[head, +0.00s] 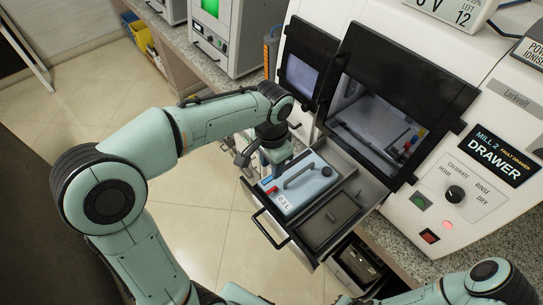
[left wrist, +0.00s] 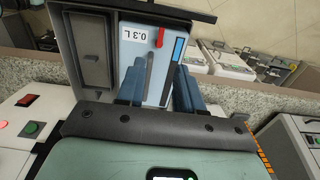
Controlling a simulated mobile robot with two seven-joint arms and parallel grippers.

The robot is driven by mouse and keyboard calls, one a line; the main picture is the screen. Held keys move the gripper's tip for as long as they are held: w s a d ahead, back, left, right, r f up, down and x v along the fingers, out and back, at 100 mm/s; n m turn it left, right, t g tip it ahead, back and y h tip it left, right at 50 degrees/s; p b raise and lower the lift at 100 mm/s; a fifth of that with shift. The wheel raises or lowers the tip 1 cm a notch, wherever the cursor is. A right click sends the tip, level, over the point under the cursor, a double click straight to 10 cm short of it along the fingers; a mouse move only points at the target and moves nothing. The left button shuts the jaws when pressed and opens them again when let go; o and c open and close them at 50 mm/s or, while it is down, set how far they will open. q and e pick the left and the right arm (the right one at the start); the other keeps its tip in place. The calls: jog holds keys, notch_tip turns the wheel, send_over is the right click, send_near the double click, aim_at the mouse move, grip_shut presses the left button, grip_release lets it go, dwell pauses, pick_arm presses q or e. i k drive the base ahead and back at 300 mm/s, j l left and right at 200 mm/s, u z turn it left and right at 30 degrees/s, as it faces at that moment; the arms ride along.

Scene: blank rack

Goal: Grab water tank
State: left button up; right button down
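The water tank (head: 312,190) is a pale blue box with a dark grey bar handle (head: 297,170), a red tab and a 0.3 L label. It sits in the pulled-out drawer (head: 268,232) of the mill. My left gripper (head: 268,160) is above the tank's far left side in the head view. In the left wrist view its two blue fingers (left wrist: 158,88) are apart, with the handle (left wrist: 149,75) seen between them; whether they touch it cannot be told. The tank's label face (left wrist: 136,48) shows beyond them. My right gripper is out of view.
A dark grey tray (head: 328,222) lies beside the tank in the drawer. A control panel with a black knob (head: 455,194) is to the right. The floor (head: 185,215) left of the drawer is clear.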

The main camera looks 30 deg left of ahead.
aim_at(302, 181)
jog(key=k, duration=1)
